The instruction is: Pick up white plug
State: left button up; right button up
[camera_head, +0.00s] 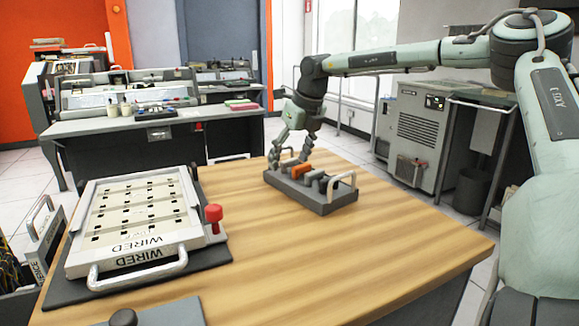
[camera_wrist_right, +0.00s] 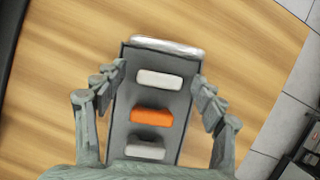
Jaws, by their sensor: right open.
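A grey tray (camera_head: 322,199) stands on the wooden table in the head view and fills the middle of the right wrist view (camera_wrist_right: 122,110). In the wrist view a white plug (camera_wrist_right: 160,79) lies across its far part, near the pale handle. An orange plug (camera_wrist_right: 152,116) lies in the middle, and another pale plug (camera_wrist_right: 146,148) is closest to my wrist. My right gripper (camera_head: 289,157) is over the tray's far-left end. Its open fingers (camera_wrist_right: 158,78) spread on either side of the tray with nothing between them gripped. My left gripper is not in view.
A white panel marked WIRED (camera_head: 138,250) with a handle sits on a dark base at the table's left. A red knob (camera_head: 213,213) stands beside it. The wooden table (camera_head: 300,260) is clear in front of the tray. A grey desk (camera_head: 160,130) stands behind.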

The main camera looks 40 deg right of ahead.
aim_at(290, 160)
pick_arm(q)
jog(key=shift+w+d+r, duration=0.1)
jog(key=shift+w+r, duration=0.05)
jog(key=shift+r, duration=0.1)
pick_arm(e)
jog(key=c, duration=1)
